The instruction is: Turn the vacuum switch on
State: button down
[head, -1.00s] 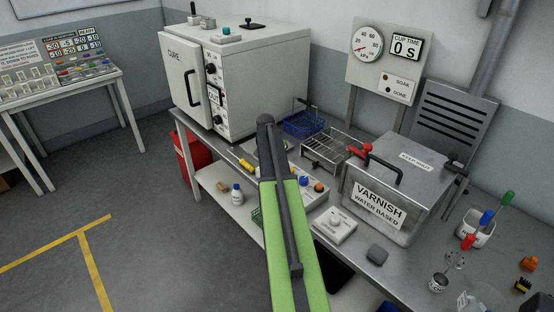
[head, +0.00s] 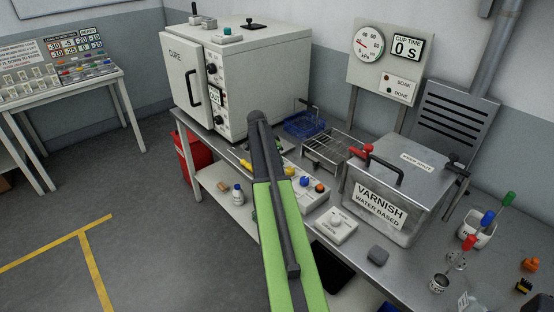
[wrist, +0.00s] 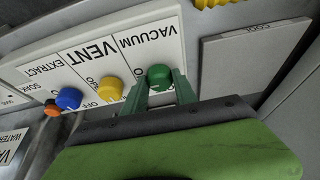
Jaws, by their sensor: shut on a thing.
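In the wrist view, the green round knob (wrist: 159,77) sits on a white panel at the label VACUUM (wrist: 146,42), which appears upside down. My gripper (wrist: 161,86) is shut on this knob, with one green finger on each side. The words around the knob's base are partly covered, so I cannot tell its setting. In the head view, my arm hides the gripper and the green knob. The control box (head: 313,200) shows beside the arm. The gauge (head: 368,42) on the wall board has a red needle pointing to the left.
A yellow knob (wrist: 109,91) at VENT and a blue knob (wrist: 69,98) at EXTRACT stand close beside the gripper. An orange knob (wrist: 51,108) is farther left. The CURE oven (head: 245,75), wire basket (head: 328,150) and varnish tank (head: 385,205) crowd the bench.

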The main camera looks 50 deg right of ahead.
jog(key=shift+s, duration=0.1)
jog(key=c, duration=1)
grip_release()
jog(key=p+v, duration=1.6)
jog(key=v, duration=0.1)
jog(key=shift+r, duration=0.2)
